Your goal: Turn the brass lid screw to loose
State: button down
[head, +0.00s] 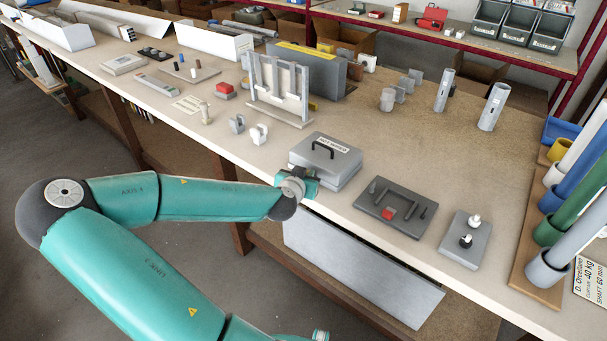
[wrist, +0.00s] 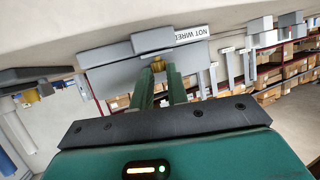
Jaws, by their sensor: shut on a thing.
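The grey metal box (head: 318,172) with a black handle (head: 323,149) and a "NOT WIRED" label (head: 333,144) sits near the front edge of the bench. It also shows upside down in the wrist view (wrist: 110,77). The brass lid screw (wrist: 158,65) is on the side of the box facing me. My gripper (wrist: 159,70) is shut on it, with a green finger on each side. In the head view my gripper (head: 300,184) is at the box's front, and the screw is hidden there. I cannot tell how far the screw is turned.
Right of the box lie a dark plate with a red block (head: 388,214) and a grey plate with black and white knobs (head: 466,240). A grey rack (head: 279,95) stands behind. Coloured tubes (head: 575,207) are at the far right. A grey panel (head: 360,268) hangs below the bench edge.

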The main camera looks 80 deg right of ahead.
jog(key=shift+s+n+t, duration=0.25)
jog(key=shift+n+t, duration=0.75)
jog(key=shift+t, duration=0.2)
jog(key=c, duration=1.6)
grip_release()
jog(key=shift+f, duration=0.1)
jog(key=shift+c, duration=0.2)
jog(key=shift+t, duration=0.3)
